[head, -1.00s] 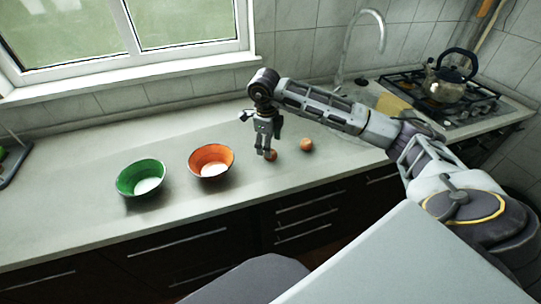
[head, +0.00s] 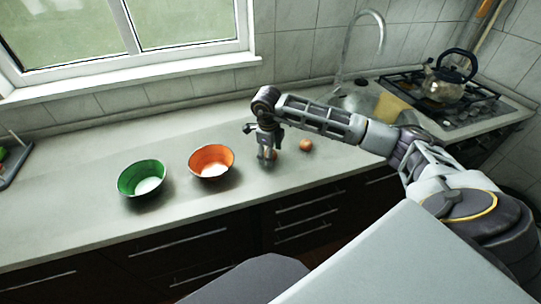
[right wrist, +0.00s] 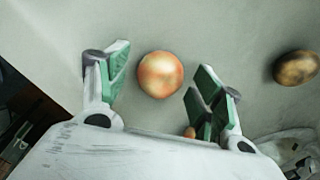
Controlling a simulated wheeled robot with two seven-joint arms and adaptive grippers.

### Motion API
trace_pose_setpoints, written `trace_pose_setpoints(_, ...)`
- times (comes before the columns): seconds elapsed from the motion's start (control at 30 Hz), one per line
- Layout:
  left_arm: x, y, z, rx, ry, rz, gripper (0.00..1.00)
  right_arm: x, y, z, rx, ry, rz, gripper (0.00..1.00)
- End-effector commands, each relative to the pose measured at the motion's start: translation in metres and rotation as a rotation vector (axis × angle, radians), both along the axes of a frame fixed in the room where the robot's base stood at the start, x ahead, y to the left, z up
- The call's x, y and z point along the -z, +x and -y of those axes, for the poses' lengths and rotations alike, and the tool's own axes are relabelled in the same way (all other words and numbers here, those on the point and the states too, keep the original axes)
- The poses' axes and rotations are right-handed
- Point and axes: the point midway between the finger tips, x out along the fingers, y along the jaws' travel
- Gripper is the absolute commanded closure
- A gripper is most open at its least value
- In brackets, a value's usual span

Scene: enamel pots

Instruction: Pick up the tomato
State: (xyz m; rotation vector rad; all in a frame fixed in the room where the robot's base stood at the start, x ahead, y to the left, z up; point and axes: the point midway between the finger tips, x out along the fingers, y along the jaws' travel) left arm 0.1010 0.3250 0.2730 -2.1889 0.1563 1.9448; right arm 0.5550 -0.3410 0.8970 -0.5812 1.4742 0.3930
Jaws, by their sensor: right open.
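A round orange-red thing with pale patches, which I take to be the tomato, lies on the counter and shows in the right wrist view (right wrist: 160,75). My right gripper (head: 267,157) points down over it in the head view, where the gripper largely hides it. In the right wrist view the green-padded fingers of the right gripper (right wrist: 153,82) are spread apart, with the round thing between and slightly beyond their tips. No grip on it shows. My left gripper is not in view.
A brownish round thing (head: 306,145) lies just to the right; it also shows in the right wrist view (right wrist: 296,68). An orange bowl (head: 211,161) and a green bowl (head: 141,178) stand left. A kettle (head: 448,84) sits on the stove. The counter's front left is clear.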

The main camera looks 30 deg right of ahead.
Motion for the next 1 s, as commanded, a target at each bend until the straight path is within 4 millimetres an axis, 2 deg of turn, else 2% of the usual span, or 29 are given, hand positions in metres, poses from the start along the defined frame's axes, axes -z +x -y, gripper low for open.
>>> trace_pose_setpoints(0.27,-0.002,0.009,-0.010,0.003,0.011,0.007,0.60,0.006,0.000,0.001,0.000,-0.001,0.001,0.34)
trace_pose_setpoints(0.57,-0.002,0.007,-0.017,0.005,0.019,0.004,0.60,0.005,0.000,0.001,0.000,-0.001,0.001,0.34)
trace_pose_setpoints(0.9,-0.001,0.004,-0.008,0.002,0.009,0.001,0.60,0.005,0.000,0.001,0.000,-0.001,0.001,0.77)
trace_pose_setpoints(0.97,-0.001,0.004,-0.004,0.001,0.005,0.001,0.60,0.005,0.000,0.001,0.000,-0.001,0.001,0.84)
trace_pose_setpoints(1.0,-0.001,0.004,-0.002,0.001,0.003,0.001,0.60,0.005,0.001,0.001,0.000,0.000,0.001,0.84)
